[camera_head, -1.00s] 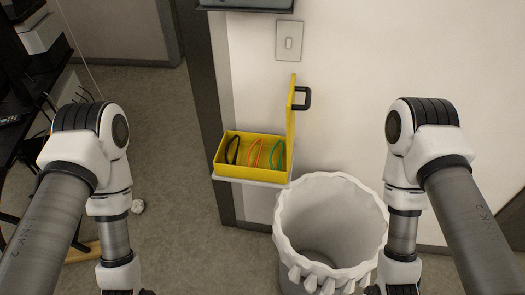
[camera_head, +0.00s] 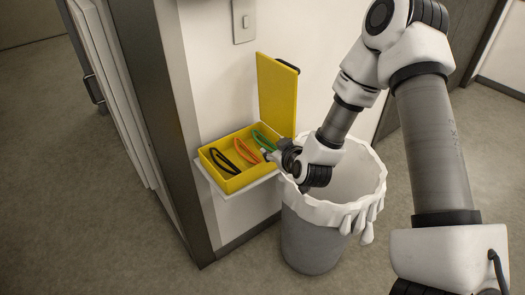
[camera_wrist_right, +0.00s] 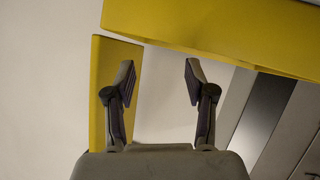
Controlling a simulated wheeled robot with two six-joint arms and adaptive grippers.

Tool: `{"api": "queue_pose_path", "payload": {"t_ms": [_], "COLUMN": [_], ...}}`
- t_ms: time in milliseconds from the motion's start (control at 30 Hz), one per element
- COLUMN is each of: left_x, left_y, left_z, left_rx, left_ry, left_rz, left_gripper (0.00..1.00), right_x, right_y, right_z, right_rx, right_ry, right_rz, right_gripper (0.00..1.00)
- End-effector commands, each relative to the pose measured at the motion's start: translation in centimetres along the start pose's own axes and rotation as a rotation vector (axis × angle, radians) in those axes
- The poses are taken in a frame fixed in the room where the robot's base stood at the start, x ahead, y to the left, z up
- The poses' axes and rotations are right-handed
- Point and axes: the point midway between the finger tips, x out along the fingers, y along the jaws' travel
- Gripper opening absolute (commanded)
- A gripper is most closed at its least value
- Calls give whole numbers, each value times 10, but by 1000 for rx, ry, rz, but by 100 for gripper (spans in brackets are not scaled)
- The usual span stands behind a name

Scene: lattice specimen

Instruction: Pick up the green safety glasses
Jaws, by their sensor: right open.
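The green safety glasses (camera_head: 264,141) lie in an open yellow box (camera_head: 233,183), at the end nearest the raised lid. Orange glasses (camera_head: 246,151) and black glasses (camera_head: 222,160) lie beside them. My right gripper (camera_head: 268,154) is at the box's right edge, close to the green and orange glasses. In the right wrist view its two fingers (camera_wrist_right: 160,78) are apart with nothing between them. Yellow surfaces of the box (camera_wrist_right: 235,38) show ahead of the fingers there, and no glasses are visible. My left gripper is out of view.
The box sits on a small white shelf (camera_head: 252,184) against the wall, its yellow lid (camera_head: 277,92) standing up. A lined waste bin (camera_head: 311,240) stands below my right forearm. A dark door frame (camera_head: 165,120) is left of the shelf. The floor at left is clear.

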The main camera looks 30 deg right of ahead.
Motion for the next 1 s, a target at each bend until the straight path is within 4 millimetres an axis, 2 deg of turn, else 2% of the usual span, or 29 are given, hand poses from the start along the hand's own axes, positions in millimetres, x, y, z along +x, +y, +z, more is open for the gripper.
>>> {"api": "queue_pose_path", "payload": {"t_ms": [100,267,500,733,767,833,867,1000], "left_x": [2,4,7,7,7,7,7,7], "left_y": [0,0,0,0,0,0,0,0], "left_z": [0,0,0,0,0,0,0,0], "left_rx": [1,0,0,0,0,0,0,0], "left_ry": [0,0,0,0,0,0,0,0], "left_rz": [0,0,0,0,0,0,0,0], "left_gripper": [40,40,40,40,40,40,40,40], "right_x": [24,42,82,85,85,85,85,85], "right_y": [-1,-1,-2,-2,-2,-2,-2,-2], "right_z": [1,2,5,5,5,5,5,5], "right_rx": [-2,-1,-1,1,1,1,1,1], "right_ry": [-1,-2,-2,-4,-4,-4,-4,-5], "right_rz": [-1,-2,-3,-5,-5,-5,-5,-5], "right_gripper": [55,55,55,55,48,23,17,17]}}
